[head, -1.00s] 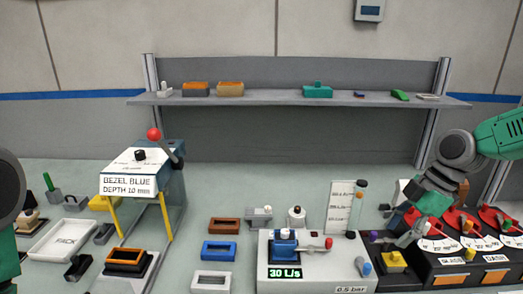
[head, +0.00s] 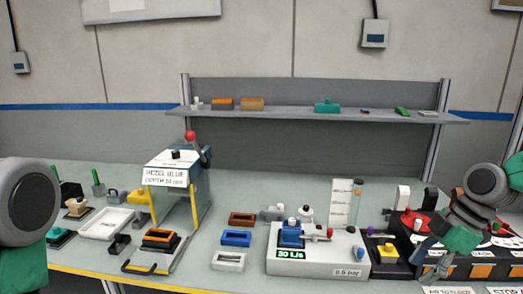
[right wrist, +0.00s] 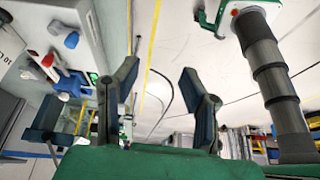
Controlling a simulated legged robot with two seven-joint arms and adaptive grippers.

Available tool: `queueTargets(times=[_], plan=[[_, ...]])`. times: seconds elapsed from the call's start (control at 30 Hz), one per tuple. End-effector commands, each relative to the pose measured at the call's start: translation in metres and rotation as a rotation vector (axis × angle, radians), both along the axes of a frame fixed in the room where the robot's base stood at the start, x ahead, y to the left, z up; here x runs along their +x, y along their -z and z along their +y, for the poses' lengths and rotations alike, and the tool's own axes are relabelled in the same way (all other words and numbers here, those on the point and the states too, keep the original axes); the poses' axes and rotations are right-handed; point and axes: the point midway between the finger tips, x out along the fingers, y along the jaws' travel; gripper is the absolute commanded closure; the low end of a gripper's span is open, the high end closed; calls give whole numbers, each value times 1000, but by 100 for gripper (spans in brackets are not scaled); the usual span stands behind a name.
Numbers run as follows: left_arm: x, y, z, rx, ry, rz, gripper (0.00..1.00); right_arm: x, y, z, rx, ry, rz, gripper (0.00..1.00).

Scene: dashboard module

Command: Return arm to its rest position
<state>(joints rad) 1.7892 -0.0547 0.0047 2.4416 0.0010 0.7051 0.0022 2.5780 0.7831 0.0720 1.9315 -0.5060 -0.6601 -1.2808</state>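My right arm comes in from the right in the head view. Its gripper (head: 432,268) hangs low in front of the dark dial panel (head: 482,270), near the yellow-button box. In the right wrist view my right gripper (right wrist: 160,88) has its two dark fingers well apart with nothing between them. Of my left arm only a dark round joint and a green link show at the left edge of the head view; its gripper is out of view.
A grey-white device reading "30 L/s" (head: 318,262) stands left of the right gripper. A shelf (head: 315,112) with small parts runs behind.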

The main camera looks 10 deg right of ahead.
Motion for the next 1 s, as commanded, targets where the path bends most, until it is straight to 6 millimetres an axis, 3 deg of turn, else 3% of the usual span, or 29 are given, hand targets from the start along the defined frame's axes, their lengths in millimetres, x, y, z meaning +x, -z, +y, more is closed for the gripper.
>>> queueTargets(times=[0.37, 0.57, 0.67, 0.8, 0.9, 1.0], plan=[[1, 30, 0, 0, 0, -2, 60, -18, 89, 41, -19, 226, 103, 63], [1, 54, 0, 0, 0, -1, 60, -48, 165, 71, -49, 434, 187, 63], [1, 72, 0, 0, 0, -1, 60, -77, 222, 88, -83, 588, 242, 63], [1, 103, 0, 0, 0, -1, 60, -139, 305, 106, -151, 855, 300, 63], [1, 121, 0, 0, 0, -1, 60, -183, 346, 109, -195, 1019, 306, 63], [1, 133, 0, 0, 0, -1, 60, -216, 370, 109, -224, 1140, 295, 63]])
